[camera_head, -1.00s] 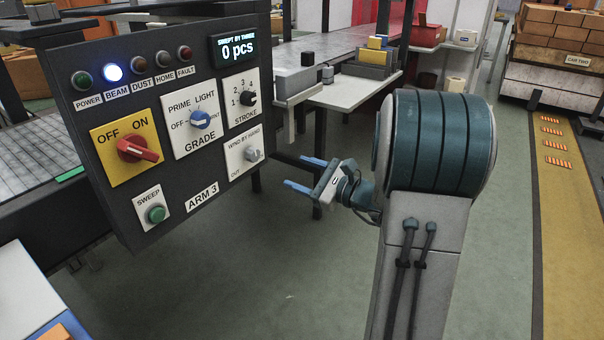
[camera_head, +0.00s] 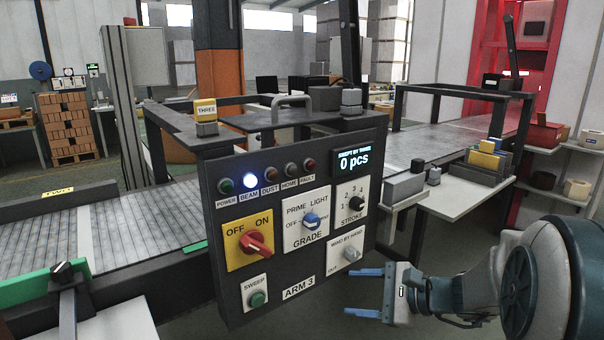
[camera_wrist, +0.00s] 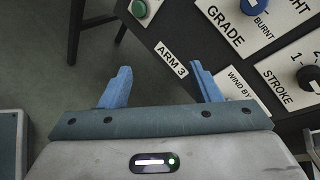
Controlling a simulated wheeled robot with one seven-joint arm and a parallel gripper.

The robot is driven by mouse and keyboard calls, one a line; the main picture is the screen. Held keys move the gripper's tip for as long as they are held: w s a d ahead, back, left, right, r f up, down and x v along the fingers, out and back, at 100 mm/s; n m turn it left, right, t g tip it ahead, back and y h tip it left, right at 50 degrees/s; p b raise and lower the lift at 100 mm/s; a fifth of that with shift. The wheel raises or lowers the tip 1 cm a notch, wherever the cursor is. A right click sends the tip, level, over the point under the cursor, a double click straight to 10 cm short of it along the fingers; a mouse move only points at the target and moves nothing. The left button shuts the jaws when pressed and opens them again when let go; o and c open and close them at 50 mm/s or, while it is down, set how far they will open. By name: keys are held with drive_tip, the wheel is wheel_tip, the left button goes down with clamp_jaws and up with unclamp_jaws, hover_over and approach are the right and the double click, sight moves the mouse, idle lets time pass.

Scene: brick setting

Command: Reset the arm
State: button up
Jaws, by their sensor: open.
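The dark control panel labelled ARM 3 (camera_head: 218,290) stands in the middle of the head view. Its red switch (camera_head: 257,244) sits on a yellow OFF/ON plate. A blue GRADE knob (camera_head: 312,221), a black STROKE knob (camera_head: 355,203), a grey WIND BY HAND knob (camera_head: 352,254) and a green SWEEP button (camera_head: 258,299) are on it. The BEAM lamp (camera_head: 250,181) glows blue-white and the display (camera_head: 353,162) reads 0 pcs. My gripper (camera_head: 364,292) is open and empty, at the panel's lower right. In the wrist view, its blue fingers (camera_wrist: 160,85) are spread apart below the ARM 3 label.
A conveyor (camera_head: 105,235) runs at the left, behind the panel. A white side table (camera_head: 470,195) with grey and yellow blocks stands at the right. Floor shows below the panel.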

drive_tip(key=s+a+r+n+g+h+p, duration=0.3)
drive_tip(key=s+r+n+g+h+p, duration=0.25)
drive_tip(key=s+r+n+p, duration=0.5)
drive_tip(key=s+d+r+n+t+h+p, duration=0.1)
drive_tip(key=s+d+r+n+h+p, duration=0.4)
drive_tip(key=r+p, duration=0.3)
drive_tip(key=shift+s+d+h+p, duration=0.4)
drive_tip(key=shift+s+h+p, duration=0.35)
drive_tip(key=shift+p, duration=0.1)
